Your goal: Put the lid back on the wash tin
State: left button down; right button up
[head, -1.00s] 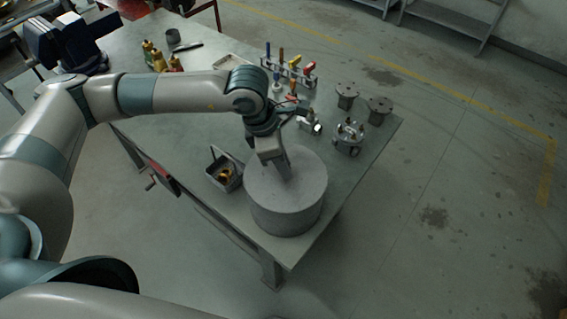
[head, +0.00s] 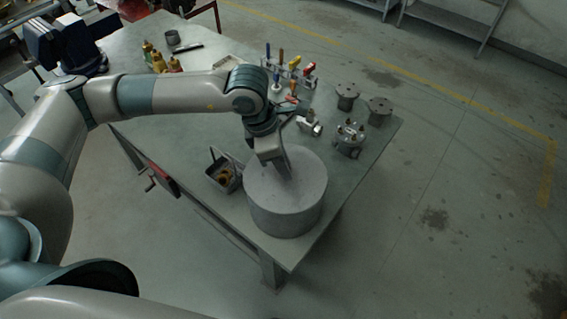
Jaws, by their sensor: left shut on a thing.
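The wash tin (head: 286,215) is a wide grey cylinder at the table's near corner. Its round grey lid (head: 306,178) is at the top of the tin and looks level. I see no clear gap between lid and tin, but cannot tell whether the lid is fully seated. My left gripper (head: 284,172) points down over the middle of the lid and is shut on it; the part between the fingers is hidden. My right gripper is not in view.
A small handled basket (head: 222,172) with brownish parts stands close left of the tin. A metal valve body (head: 348,139), two grey flanged parts (head: 347,96) and a rack of coloured-handled tools (head: 290,72) stand behind. The table's right edge is close to the tin.

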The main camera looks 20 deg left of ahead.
pick_arm(q)
jog(key=b, duration=0.3)
jog(key=shift+f, duration=0.15)
dwell(3.0)
jog(key=c, duration=1)
grip_release()
jog(key=shift+r+p, duration=0.8)
jog(key=shift+r, duration=2.7)
grip_shut()
